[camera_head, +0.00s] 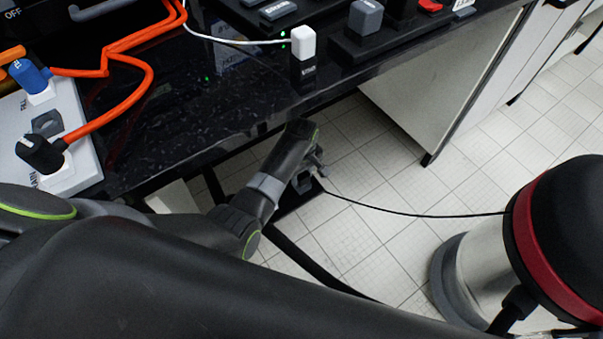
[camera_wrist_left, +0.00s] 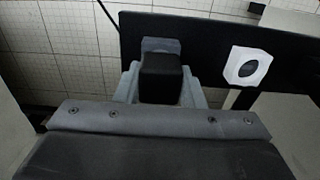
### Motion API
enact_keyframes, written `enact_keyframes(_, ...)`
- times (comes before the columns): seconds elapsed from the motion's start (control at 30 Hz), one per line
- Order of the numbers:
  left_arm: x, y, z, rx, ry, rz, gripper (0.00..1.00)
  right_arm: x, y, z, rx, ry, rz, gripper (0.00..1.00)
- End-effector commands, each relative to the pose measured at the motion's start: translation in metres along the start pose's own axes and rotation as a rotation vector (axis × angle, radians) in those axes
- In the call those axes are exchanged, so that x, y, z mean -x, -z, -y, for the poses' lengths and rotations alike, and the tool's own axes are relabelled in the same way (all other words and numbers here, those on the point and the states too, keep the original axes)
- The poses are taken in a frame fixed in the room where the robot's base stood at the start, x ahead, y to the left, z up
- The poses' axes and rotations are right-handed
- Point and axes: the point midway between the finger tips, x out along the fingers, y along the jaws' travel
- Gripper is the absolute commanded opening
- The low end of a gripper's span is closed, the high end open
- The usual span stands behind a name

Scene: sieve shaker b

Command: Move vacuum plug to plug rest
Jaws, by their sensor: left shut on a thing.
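The vacuum plug (camera_wrist_left: 162,80) is a dark block between the fingers of my left gripper (camera_wrist_left: 160,88) in the left wrist view. In the head view my left gripper (camera_head: 308,172) points down below the bench's front edge, shut on the plug. A thin black cable (camera_head: 420,214) runs from there to the vacuum (camera_head: 548,235) at right. In the left wrist view a black panel (camera_wrist_left: 215,40) lies beyond the plug, with a white block (camera_wrist_left: 248,68) with a dark round face on it. I cannot tell which thing is the plug rest. My right gripper is not seen.
The black bench (camera_head: 215,105) carries a power strip (camera_head: 82,160) with blue and black plugs and orange cables. A white plug (camera_head: 303,42) and a grey block (camera_head: 365,17) stand near its edge. Tiled floor (camera_head: 390,185) is open between bench and vacuum.

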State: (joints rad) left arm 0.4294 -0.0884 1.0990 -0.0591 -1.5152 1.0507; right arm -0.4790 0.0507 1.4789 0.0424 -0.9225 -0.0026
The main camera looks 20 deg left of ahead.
Motion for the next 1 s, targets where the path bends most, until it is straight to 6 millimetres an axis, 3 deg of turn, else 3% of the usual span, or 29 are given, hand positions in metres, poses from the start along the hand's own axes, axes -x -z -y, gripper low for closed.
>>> enact_keyframes(1.0, 0.0012, 0.0001, -0.0004, 0.0, 0.0, 0.0, 0.0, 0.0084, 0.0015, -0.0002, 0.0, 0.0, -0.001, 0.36)
